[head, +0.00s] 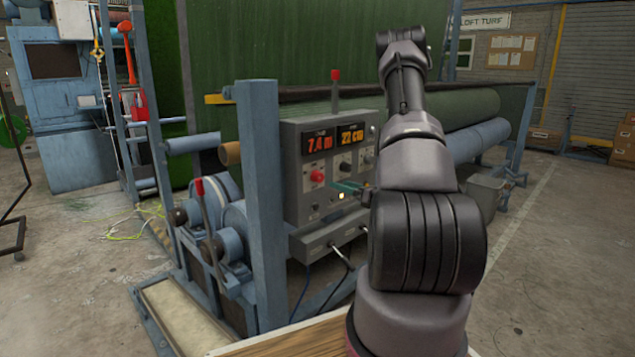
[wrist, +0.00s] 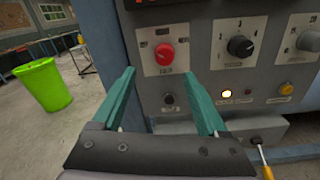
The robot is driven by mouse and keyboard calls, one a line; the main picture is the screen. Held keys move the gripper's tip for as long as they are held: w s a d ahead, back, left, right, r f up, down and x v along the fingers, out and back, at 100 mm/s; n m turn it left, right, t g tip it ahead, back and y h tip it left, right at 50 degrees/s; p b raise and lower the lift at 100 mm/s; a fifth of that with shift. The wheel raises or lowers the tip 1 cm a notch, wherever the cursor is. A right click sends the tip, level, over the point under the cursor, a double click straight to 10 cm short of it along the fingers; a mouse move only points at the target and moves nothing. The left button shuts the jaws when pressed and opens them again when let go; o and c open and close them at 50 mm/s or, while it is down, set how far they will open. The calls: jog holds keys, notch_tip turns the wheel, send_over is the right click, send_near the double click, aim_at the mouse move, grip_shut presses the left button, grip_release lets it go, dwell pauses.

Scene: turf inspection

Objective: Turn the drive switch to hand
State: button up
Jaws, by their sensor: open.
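The grey control panel (head: 300,215) carries a red knob (head: 317,176) on a white label plate; the knob also shows in the wrist view (wrist: 164,54). Small markings surround the knob, but I cannot read them well enough to confirm which is the drive switch. A black rotary knob (wrist: 240,46) is to its right, and a small dark knob (wrist: 169,99) is below it. My gripper (wrist: 159,74) is open, its teal fingers apart and empty, with the red knob between and just above the fingertips in the picture. Contact is not visible. In the head view my arm hides part of the panel.
A lit lamp (wrist: 226,94) and a yellow-orange button (wrist: 286,88) are low on the panel. A blue post (head: 260,200) stands at the panel's left. A lever with a red grip (head: 199,187) stands left of it. A green bin (wrist: 43,84) is farther off.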

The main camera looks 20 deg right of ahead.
aim_at(321, 178)
jog(key=shift+h, duration=0.3)
jog(key=x, duration=1)
jog(key=shift+w+d+f, duration=0.2)
jog(key=shift+w, duration=0.15)
grip_shut()
